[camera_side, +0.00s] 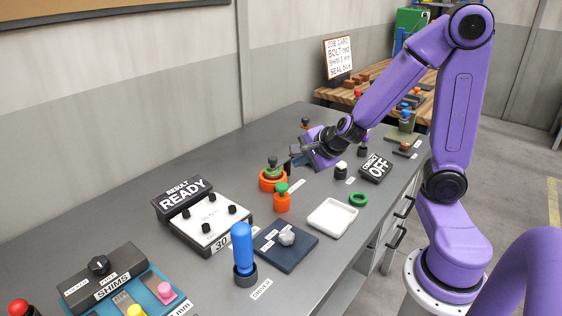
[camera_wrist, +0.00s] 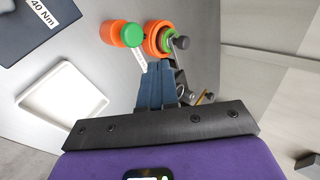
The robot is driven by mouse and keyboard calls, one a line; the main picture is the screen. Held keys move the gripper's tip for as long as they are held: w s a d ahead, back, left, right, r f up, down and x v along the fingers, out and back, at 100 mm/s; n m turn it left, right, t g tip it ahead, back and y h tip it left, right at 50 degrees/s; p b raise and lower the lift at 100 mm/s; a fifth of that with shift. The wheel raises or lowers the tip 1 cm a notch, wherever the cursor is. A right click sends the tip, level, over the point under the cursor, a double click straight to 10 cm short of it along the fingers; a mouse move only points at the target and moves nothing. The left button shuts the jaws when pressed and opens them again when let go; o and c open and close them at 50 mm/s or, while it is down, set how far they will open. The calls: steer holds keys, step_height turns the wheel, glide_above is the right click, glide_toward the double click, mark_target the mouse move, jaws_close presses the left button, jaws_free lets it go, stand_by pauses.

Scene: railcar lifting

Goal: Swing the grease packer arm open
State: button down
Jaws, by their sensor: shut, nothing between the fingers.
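The grease packer (camera_side: 268,184) is a round orange base with a green part on top, standing mid-bench. It also shows in the wrist view (camera_wrist: 151,38). A dark knob (camera_side: 272,160) stands above it; in the wrist view the knob (camera_wrist: 182,43) sits on a short metal arm at the packer's right side. My gripper (camera_side: 291,163) is just right of the packer in the side view. In the wrist view its blue fingers (camera_wrist: 158,68) are together and empty, pointing at the packer. Whether they touch it I cannot tell.
An orange pot with a green top (camera_side: 282,200) stands close to the packer. A white tray (camera_side: 333,232), a green ring (camera_side: 358,199) and a dark "OFF" box (camera_side: 376,168) are nearby. A "READY" panel (camera_side: 183,196) stands to the left. Bare bench lies behind the packer.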

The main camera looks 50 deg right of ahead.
steer(key=shift+d+m+h, duration=0.5)
steer(key=shift+d+m, duration=0.1)
steer(key=shift+d, duration=0.35)
steer(key=shift+f, duration=0.1)
glide_toward(275, 164)
steer(key=s+f+x, duration=0.1)
steer(key=x, duration=0.4)
steer(key=shift+w+d+r, duration=0.1)
steer(key=shift+w+d, duration=0.15)
steer(key=shift+w, duration=0.5)
steer(key=shift+w+a, duration=0.15)
